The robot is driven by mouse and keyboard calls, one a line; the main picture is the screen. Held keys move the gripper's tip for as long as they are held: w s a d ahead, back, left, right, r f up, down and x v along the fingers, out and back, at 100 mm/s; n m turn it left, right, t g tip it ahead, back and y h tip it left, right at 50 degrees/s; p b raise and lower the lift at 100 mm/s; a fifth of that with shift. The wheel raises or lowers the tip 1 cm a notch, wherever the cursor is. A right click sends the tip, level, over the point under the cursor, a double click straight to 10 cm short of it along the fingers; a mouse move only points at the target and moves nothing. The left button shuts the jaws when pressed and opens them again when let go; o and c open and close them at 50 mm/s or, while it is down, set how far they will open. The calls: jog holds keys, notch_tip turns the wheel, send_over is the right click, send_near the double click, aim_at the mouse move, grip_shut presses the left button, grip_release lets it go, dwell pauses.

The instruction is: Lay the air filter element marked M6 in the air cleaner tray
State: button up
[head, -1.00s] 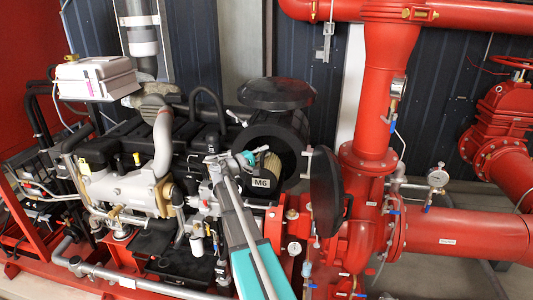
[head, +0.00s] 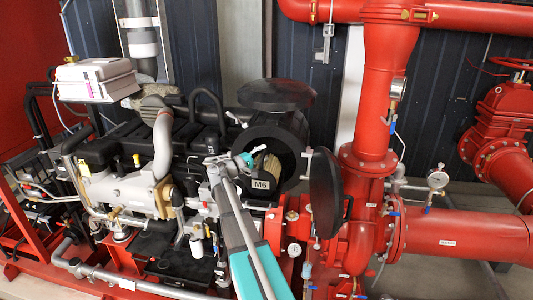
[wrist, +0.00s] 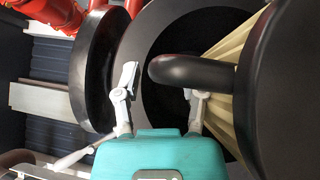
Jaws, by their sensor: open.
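The air filter element (head: 269,172) has cream pleats, a black end and a white M6 label (head: 260,185). In the head view it shows in the mouth of the round black air cleaner housing (head: 294,178). In the wrist view, its pleats (wrist: 226,50), black end cap (wrist: 292,90) and black handle (wrist: 195,72) are on the right. My gripper (head: 245,160) is at the element's upper left in the head view. In the wrist view my gripper (wrist: 160,88) is open; the handle hides the right fingertip. Contact between element and housing is hidden.
The round black cover (head: 326,192) stands swung open to the right of the housing; it is at left in the wrist view (wrist: 92,70). The engine (head: 125,180) is on the left. Red pipework (head: 375,110) stands close on the right.

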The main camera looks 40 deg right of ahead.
jog(key=a+f+b, duration=0.1)
jog(key=a, duration=1)
jog(key=shift+w+a+f, duration=0.15)
jog(key=shift+w+f, duration=0.15)
jog(key=shift+w, duration=0.1)
jog(key=s+a+f+t+y, duration=0.1)
jog(key=s+a+f+y, duration=0.35)
jog(key=a+f, duration=0.2)
jog(key=s+a+f+y, duration=0.4)
jog(key=a+f+y, duration=0.1)
jog(key=f, duration=0.3)
jog(key=s+a+f+y, duration=0.3)
jog(key=s+a+y, duration=0.1)
jog(key=a, duration=0.5)
jog(key=s+a+f+y, duration=0.3)
jog(key=s+a+y, duration=0.2)
jog(key=a, duration=0.4)
jog(key=shift+s+a+f+m+y, duration=0.2)
jog(key=shift+a+f+m+y, duration=0.15)
jog(key=shift+y, duration=0.2)
jog(key=shift+d, duration=0.1)
